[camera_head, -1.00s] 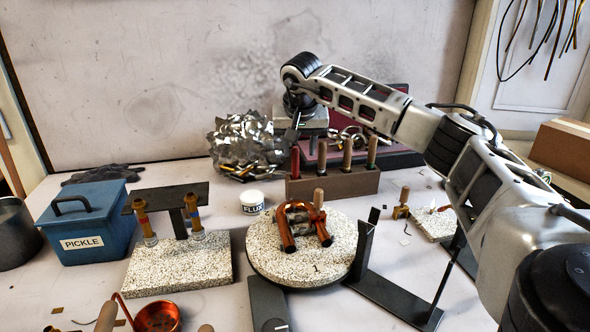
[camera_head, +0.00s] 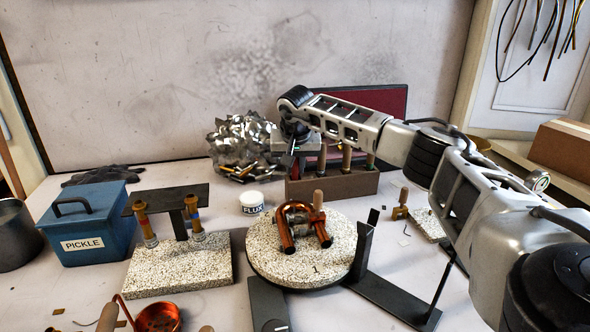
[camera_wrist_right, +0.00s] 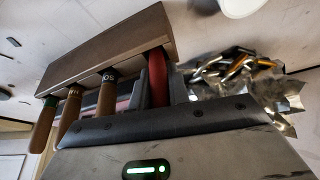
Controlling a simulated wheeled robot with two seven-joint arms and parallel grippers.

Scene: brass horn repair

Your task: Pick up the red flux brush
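The red flux brush (camera_wrist_right: 158,75) stands in the brown tool rack (camera_wrist_right: 100,45), at the end nearest the foil heap; its red handle shows in the right wrist view. In the head view the rack (camera_head: 335,187) is behind the round turntable, and the brush is mostly hidden by my right gripper (camera_head: 291,158). In the wrist view, dark fingers of my right gripper (camera_wrist_right: 158,88) lie on either side of the red handle, close to it. Whether they press on it I cannot tell. My left gripper is not in view.
Several wooden-handled tools (camera_wrist_right: 105,95) stand in the rack beside the brush. Crumpled foil (camera_head: 240,145) lies left of the rack. A white flux jar (camera_head: 252,201) and the round turntable (camera_head: 300,262) with copper pipework stand in front. A blue pickle box (camera_head: 88,225) is at left.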

